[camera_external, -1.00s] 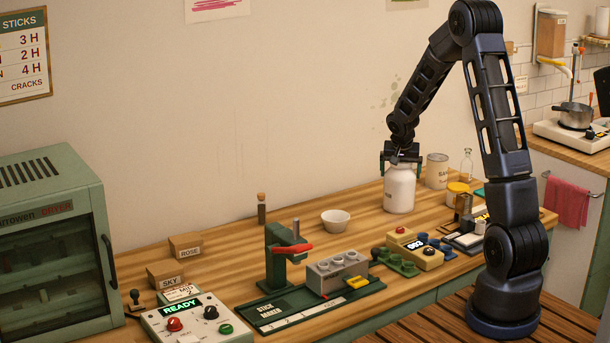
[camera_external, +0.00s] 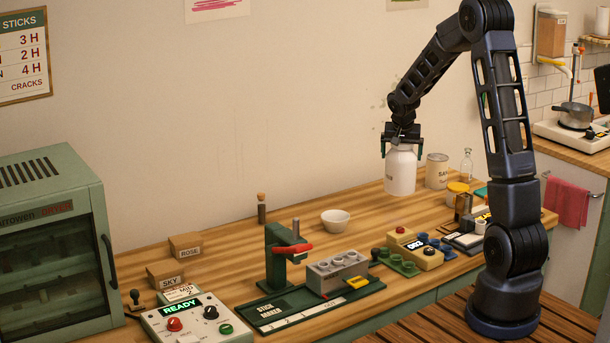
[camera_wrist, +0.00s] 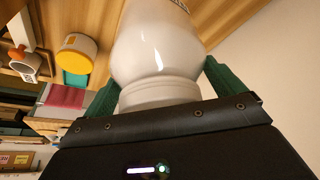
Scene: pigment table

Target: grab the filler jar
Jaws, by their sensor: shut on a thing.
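The filler jar (camera_external: 400,172) is a white, round-shouldered jar with small lettering on its left side. My gripper (camera_external: 402,147) is shut on it at its neck, from above. The jar is upright and appears raised a little above the wooden table. In the wrist view the jar (camera_wrist: 155,45) fills the upper middle, with its neck between the green fingers of my gripper (camera_wrist: 158,92). Part of the lettering is too small to read.
A yellow-lidded pot (camera_external: 457,188) is nearby. A white bowl (camera_external: 335,220) and a stick maker (camera_external: 285,250) stand to the left. Bare wooden table (camera_external: 295,212) lies behind the bowl.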

